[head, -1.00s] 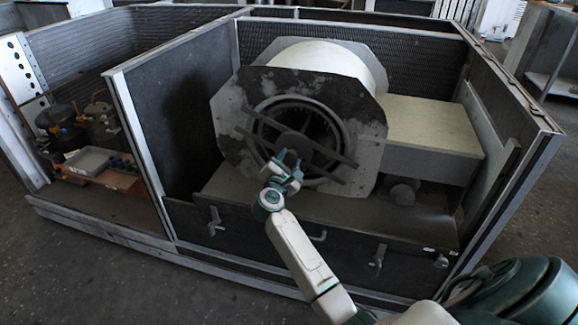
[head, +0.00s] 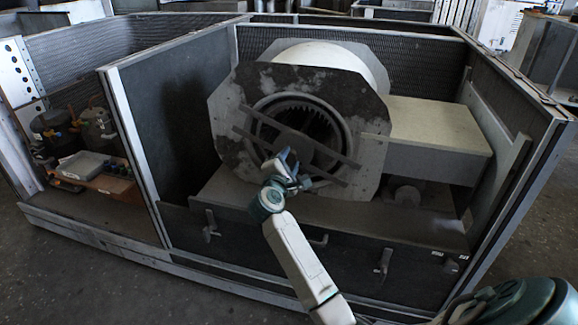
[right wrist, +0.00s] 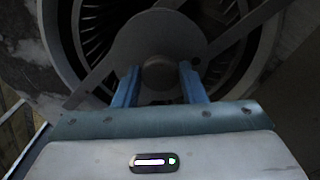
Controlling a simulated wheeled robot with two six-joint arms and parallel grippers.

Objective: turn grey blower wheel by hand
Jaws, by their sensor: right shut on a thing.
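The grey blower wheel (head: 318,121) sits inside the round opening of the blower housing (head: 342,83), with its fins showing around the inside. Two slanted dark bars cross the opening. In the right wrist view the wheel (right wrist: 97,42) shows behind a round plate with a rounded hub (right wrist: 158,73) at its centre. My right gripper (head: 287,168) is in front of the opening. In the right wrist view its two blue fingers (right wrist: 158,84) stand on either side of the hub, shut on it. The fingertip contact is partly hidden. My left gripper is out of view.
The housing stands in an open metal cabinet (head: 165,255) with upright walls on both sides. A pale box duct (head: 440,125) adjoins the housing on the right. Behind the left divider are compressors and a grey tray (head: 82,164). The floor in front is clear.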

